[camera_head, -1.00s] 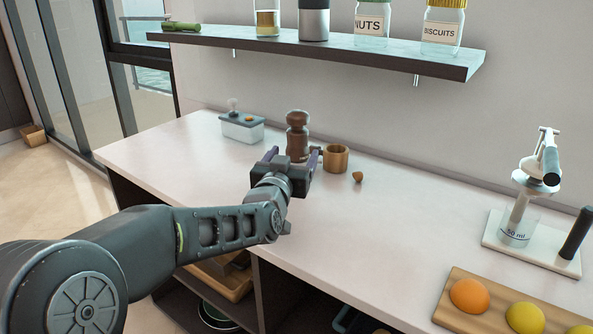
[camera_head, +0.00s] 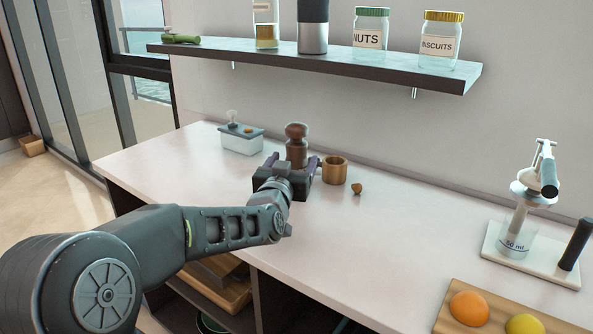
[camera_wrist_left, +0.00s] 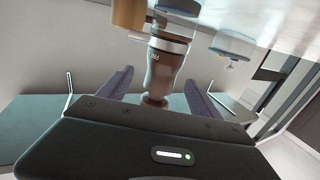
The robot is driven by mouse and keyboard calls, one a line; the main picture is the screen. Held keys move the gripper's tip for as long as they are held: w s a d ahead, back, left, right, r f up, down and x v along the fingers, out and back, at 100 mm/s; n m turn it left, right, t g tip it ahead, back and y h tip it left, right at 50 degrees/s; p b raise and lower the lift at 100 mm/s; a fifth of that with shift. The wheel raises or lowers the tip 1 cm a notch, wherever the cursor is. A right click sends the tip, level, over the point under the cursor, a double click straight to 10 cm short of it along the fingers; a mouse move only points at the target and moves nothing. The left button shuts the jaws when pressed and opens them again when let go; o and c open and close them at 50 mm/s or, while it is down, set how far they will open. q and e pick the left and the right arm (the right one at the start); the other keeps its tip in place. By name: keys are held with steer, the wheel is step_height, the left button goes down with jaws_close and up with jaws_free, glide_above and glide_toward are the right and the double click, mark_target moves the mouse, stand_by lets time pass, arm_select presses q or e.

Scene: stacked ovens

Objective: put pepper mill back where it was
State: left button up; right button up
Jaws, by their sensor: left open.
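The brown pepper mill (camera_head: 296,148) stands upright at the back of the white counter, near the wall. My left gripper (camera_head: 292,164) is open, in front of the mill. In the left wrist view, which looks inverted, the mill (camera_wrist_left: 163,73) with a silver band shows between the two spread fingers of the left gripper (camera_wrist_left: 158,78). Clear gaps show on both sides of it. The gripper body hides the mill's lower part in the head view. My right gripper is not in view.
A wooden cup (camera_head: 335,170) stands close right of the mill, with a small brown piece (camera_head: 357,188) beside it. A lidded box (camera_head: 241,140) is to the left. A shelf (camera_head: 330,62) with jars hangs above. The counter's middle is clear; a juicer-like device (camera_head: 527,215) stands right.

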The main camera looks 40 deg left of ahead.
arm_select(q)
steer(key=x, duration=0.5)
steer(key=shift+s+r+p, duration=0.1)
steer(key=shift+p, duration=0.2)
steer(key=shift+c, duration=0.2)
jaws_close()
stand_by(0.6)
